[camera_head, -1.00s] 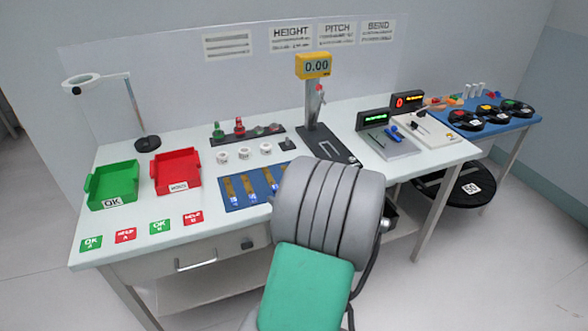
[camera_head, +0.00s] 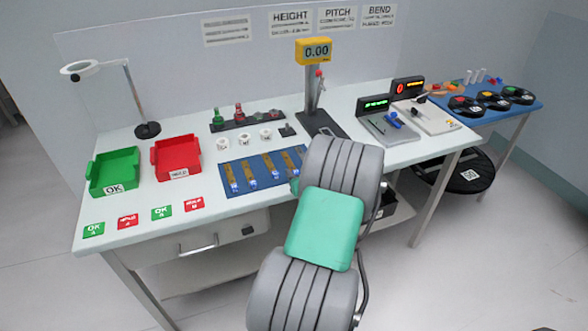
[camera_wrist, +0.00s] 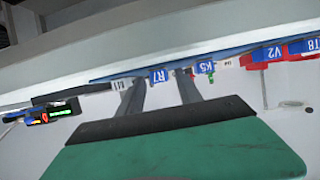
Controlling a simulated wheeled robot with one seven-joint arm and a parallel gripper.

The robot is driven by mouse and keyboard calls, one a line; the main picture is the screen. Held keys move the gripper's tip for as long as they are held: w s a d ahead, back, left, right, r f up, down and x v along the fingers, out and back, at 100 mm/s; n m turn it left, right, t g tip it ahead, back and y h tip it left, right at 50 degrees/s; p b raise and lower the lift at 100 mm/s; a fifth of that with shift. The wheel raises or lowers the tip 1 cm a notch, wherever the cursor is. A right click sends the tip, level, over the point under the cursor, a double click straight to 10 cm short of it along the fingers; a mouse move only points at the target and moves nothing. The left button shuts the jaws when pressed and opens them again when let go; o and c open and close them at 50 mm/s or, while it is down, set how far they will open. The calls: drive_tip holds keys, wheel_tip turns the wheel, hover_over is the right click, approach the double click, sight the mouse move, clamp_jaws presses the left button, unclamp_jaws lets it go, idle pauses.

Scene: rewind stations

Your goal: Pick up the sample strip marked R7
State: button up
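The blue tag marked R7 (camera_wrist: 158,76) shows in the wrist view at the edge of a blue mat. My gripper (camera_wrist: 160,86) is open, one finger on each side of that tag in the picture, with nothing held. I cannot tell how far the fingertips are from the tag. Tags K5 (camera_wrist: 205,67), V2 (camera_wrist: 265,53) and T8 (camera_wrist: 312,46) follow to the right. In the head view the strips lie side by side on the blue mat (camera_head: 241,169); their marks are unreadable there. My arm hides the mat's right end and most of my gripper.
A red tray (camera_head: 176,158) and a green tray (camera_head: 114,172) stand left of the mat. White round pieces (camera_head: 244,137) and a gauge with a yellow display (camera_head: 314,51) stand behind it. A magnifier lamp (camera_head: 147,129) stands at the back left. Colored cards lie along the front left.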

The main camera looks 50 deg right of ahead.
clamp_jaws()
idle(0.5)
